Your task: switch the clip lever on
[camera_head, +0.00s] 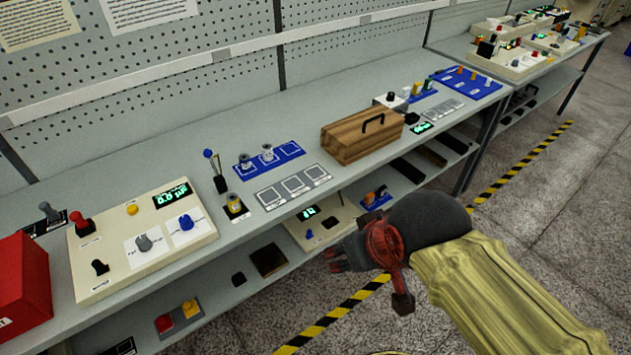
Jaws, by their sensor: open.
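A cream control panel (160,262) lies on the grey bench at the left. It carries a red-topped lever (81,224), a small black lever (100,267), a grey knob (144,242), a blue knob (186,223), a yellow button (132,209) and a green-lit display (170,194). A blue-tipped lever (217,172) stands upright behind the panel's right side. The labels are too small to read, so I cannot tell which is the clip lever. My gripper (338,257) is open and empty, in front of the bench edge, right of the panel and apart from it.
A red box (22,290) stands at the left end. A wooden box with a handle (362,137) sits mid-bench, beyond a blue tray (268,158). A lower shelf holds small items, including a beige box (318,232) near my gripper. Floor at right is clear.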

